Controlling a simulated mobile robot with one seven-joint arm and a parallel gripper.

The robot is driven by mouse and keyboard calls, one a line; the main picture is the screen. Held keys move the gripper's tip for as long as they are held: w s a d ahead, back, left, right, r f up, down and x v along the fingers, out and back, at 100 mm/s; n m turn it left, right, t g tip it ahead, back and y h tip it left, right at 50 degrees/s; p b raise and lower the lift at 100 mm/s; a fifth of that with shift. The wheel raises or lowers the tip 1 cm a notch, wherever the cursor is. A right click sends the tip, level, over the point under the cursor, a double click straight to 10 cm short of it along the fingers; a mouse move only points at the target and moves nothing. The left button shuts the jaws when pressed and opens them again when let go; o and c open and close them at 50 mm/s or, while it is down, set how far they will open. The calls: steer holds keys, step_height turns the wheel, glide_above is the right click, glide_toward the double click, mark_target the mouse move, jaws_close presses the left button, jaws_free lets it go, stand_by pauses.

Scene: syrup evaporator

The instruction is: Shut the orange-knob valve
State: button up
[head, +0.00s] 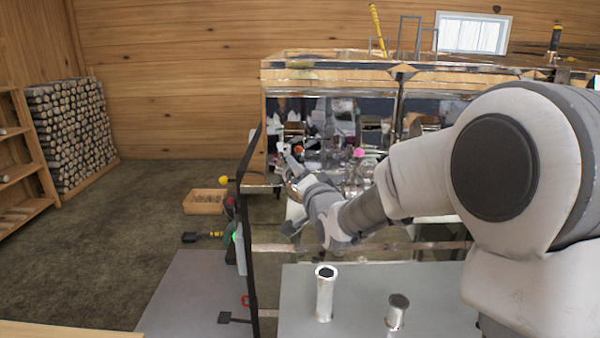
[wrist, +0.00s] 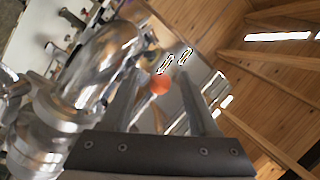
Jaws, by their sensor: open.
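The orange knob (wrist: 160,85) of the valve shows in the wrist view, ahead of my gripper and between the lines of its two fingers. A fainter orange patch below it looks like a reflection in the shiny metal. My gripper (wrist: 157,68) is open, with nothing held between the fingers. In the head view my gripper (head: 288,160) is small, at the left front of the evaporator (head: 330,75).
A yellow knob (head: 223,180) and a pink knob (head: 358,152) stand near the evaporator's front. Shiny pipework (wrist: 105,65) lies close left of my fingers. A dark upright panel (head: 248,230) and a grey table with metal cylinders (head: 325,292) are nearer. Floor at left is mostly clear.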

jaws_close()
stand_by(1.3)
